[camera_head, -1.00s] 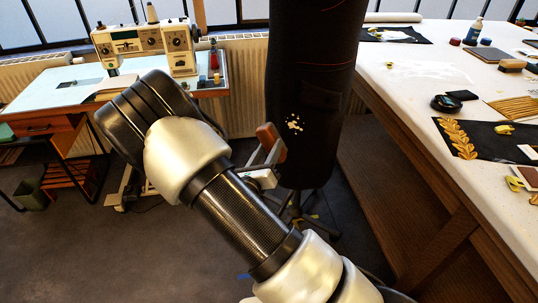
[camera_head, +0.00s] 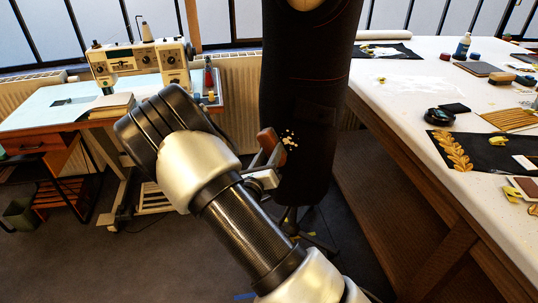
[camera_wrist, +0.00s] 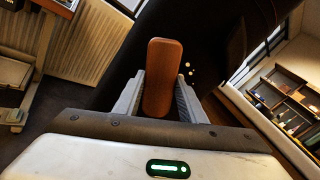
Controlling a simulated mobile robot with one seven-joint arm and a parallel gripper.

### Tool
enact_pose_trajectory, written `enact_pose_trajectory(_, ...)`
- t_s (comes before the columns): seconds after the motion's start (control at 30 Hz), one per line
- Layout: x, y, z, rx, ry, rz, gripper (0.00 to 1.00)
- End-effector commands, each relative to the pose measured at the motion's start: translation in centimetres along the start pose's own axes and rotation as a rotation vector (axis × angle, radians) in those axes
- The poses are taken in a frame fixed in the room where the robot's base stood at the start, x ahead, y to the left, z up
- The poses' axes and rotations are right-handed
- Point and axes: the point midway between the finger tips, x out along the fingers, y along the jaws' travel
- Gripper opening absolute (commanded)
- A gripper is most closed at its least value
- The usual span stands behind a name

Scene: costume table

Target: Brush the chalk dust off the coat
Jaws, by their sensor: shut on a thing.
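The black coat (camera_head: 312,75) hangs on a stand in the middle of the head view. A small patch of pale chalk dust (camera_head: 289,138) shows on its lower front, and a few specks of it show in the wrist view (camera_wrist: 188,70). My gripper (camera_head: 268,158) is shut on a brush with a reddish-brown wooden back (camera_wrist: 162,75). The brush is upright between the fingers, just left of the dust in the head view. Its bristles are hidden, and I cannot tell whether it touches the coat. Part of the dust may be hidden behind the brush.
A long white worktable (camera_head: 420,95) runs along the right, with braid, cloth and small tools on it. A sewing machine (camera_head: 140,60) stands on a pale blue table (camera_head: 30,115) at the left, before radiators. The stand's legs (camera_head: 305,225) spread on the floor under the coat.

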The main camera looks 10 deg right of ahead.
Motion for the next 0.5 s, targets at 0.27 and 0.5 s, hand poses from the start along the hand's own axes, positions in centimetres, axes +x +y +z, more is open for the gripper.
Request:
enact_pose_trajectory(0.27, -0.01, -0.02, 0.03, 0.000, -0.001, -0.001, 0.19)
enact_pose_trajectory(0.5, 0.30, -0.03, 0.02, 0.001, 0.000, -0.001, 0.19)
